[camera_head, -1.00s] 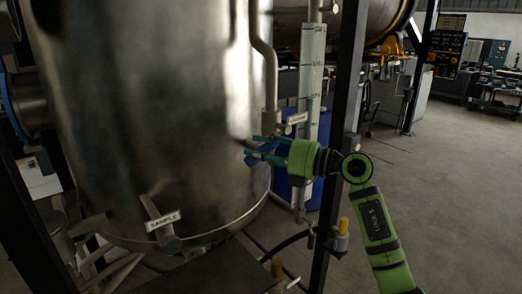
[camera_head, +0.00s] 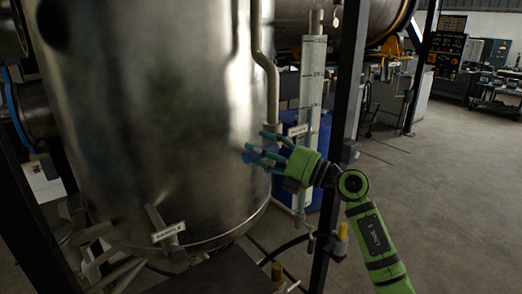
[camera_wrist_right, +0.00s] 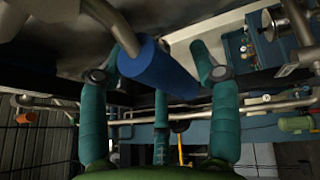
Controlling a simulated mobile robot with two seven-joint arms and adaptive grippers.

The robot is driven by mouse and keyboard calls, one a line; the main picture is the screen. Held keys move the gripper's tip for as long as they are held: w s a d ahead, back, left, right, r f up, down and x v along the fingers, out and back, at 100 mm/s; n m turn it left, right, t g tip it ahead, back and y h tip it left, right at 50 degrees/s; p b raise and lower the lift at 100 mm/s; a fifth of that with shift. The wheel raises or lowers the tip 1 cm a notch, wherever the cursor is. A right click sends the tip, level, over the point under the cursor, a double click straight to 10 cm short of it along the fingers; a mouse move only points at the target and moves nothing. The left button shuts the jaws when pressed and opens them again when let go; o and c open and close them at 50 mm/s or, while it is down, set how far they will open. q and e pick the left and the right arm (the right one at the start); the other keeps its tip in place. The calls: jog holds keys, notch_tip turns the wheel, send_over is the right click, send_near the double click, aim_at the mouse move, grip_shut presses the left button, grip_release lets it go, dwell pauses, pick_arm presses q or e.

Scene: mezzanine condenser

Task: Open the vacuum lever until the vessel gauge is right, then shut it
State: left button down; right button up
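My right gripper (camera_head: 262,153) is at the right side of the steel vessel, below a small white label (camera_head: 298,130) too blurred to read. Its teal fingers are spread around a blue handle, the vacuum lever (camera_wrist_right: 160,70) by its place. In the right wrist view the handle lies slanted between the fingertips, on a grey metal stem. Gaps show beside the handle, so the fingers look open. The upright white scale with dark marks (camera_head: 312,75), seemingly the vessel gauge, stands behind and above the gripper; its level cannot be read. My left gripper is not in view.
The large steel vessel (camera_head: 150,110) fills the left. A lower valve carries a white label (camera_head: 168,231). A dark post (camera_head: 345,90) stands close to my right arm. A blue drum (camera_head: 290,190) is behind the gripper. Open floor (camera_head: 450,190) lies to the right.

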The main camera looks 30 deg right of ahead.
jog(key=shift+f, duration=0.1)
jog(key=v, duration=1.2)
